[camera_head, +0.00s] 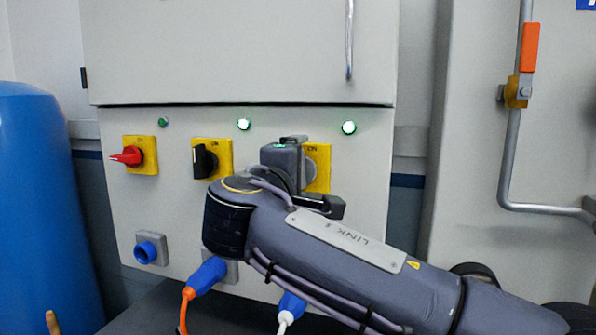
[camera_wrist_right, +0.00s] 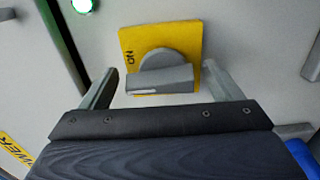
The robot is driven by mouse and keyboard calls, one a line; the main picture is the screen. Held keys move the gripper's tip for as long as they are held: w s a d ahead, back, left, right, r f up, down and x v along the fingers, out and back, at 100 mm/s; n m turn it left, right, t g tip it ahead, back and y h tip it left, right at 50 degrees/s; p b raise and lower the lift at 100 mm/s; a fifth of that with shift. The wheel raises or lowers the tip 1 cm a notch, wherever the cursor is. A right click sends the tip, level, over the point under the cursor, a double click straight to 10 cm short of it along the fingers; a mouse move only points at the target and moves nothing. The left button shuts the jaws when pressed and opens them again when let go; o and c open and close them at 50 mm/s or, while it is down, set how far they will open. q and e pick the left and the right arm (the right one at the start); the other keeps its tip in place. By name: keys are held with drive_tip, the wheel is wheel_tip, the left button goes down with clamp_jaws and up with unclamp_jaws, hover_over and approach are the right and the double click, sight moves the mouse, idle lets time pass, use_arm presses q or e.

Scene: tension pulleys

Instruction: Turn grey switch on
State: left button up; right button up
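The grey switch (camera_head: 318,162) is on a yellow plate marked ON at the right of the panel's row of switches. In the head view my right gripper (camera_head: 300,148) and wrist partly hide it. In the right wrist view the grey switch (camera_wrist_right: 163,77) shows clearly, its handle bar lying nearly level in that picture, one end towards the ON mark. My right gripper (camera_wrist_right: 160,72) is open, one finger on each side of the handle, with visible gaps. The round lamp (camera_head: 349,128) above this switch glows green. My left gripper is out of view.
A black switch (camera_head: 206,160) and a red switch (camera_head: 128,156) sit further left. The lamp (camera_head: 244,124) above the black one glows green; the lamp (camera_head: 163,122) above the red one is dim. Blue plugs (camera_head: 207,275) are below. A blue cylinder (camera_head: 40,210) stands left.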

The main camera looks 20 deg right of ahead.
drive_tip(key=v, duration=0.7)
drive_tip(key=shift+s+a+b, duration=0.25)
drive_tip(key=shift+s+b, duration=0.1)
